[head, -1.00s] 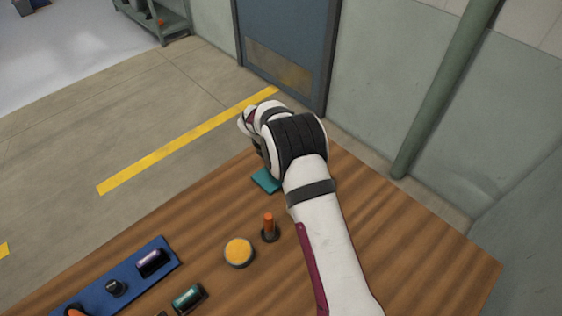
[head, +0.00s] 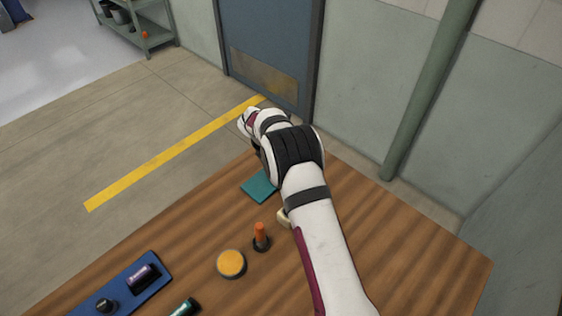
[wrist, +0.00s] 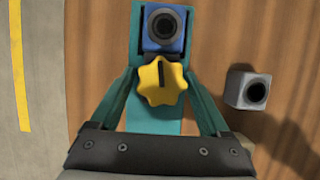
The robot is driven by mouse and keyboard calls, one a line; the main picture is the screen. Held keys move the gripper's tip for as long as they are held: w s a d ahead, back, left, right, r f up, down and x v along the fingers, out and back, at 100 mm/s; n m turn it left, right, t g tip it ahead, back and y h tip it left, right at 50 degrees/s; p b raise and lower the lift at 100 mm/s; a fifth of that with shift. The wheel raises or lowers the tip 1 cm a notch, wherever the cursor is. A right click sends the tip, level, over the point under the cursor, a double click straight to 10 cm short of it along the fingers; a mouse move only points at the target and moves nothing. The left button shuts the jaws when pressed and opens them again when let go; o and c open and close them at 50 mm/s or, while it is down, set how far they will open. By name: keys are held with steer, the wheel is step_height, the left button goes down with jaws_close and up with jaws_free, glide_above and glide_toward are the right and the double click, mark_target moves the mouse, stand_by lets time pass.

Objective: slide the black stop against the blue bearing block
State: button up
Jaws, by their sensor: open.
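In the wrist view, the blue bearing block (wrist: 165,30) with a dark round bore sits at the far end of a teal base (wrist: 153,124). Just nearer is a yellow star-shaped knob (wrist: 160,85). Dark parts of the black stop (wrist: 145,60) show between knob and block; the knob hides most of it, and I cannot tell whether stop and block touch. My gripper (wrist: 161,77) is open, its two fingers on either side of the knob, apart from it as far as I can see. In the head view my arm hides the blue block and stop; a teal plate (head: 259,187) shows beside it.
A grey block with a round hole (wrist: 248,90) stands right of the teal base. In the head view, an orange peg on a black foot (head: 260,238), a yellow-topped disc (head: 231,264) and a blue tray (head: 152,262) lie left of my arm. Right of my arm the table (head: 400,265) is clear.

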steer(key=v, duration=1.5)
steer(key=shift+r, duration=0.35)
steer(key=s+d+r+m+g+y, duration=0.1)
steer(key=s+d+r+m, duration=0.2)
steer(key=s+m, duration=0.35)
steer(key=s+d+r+m+g+y, duration=0.1)
steer(key=s+d+r+m, duration=0.2)
steer(key=s+m, duration=0.35)
steer(key=s+d+r+m+g, duration=0.1)
steer(key=s+d+r+m, duration=0.1)
steer(key=s+d+m, duration=0.45)
steer(key=s+a+f+m+y, duration=0.1)
steer(key=s+m, duration=0.5)
steer(key=s, duration=0.3)
steer(key=s+a+f+m+y, duration=0.1)
steer(key=s+a+m+y, duration=0.1)
steer(key=s+m, duration=0.5)
steer(key=s, duration=0.3)
steer(key=shift+f, duration=0.3)
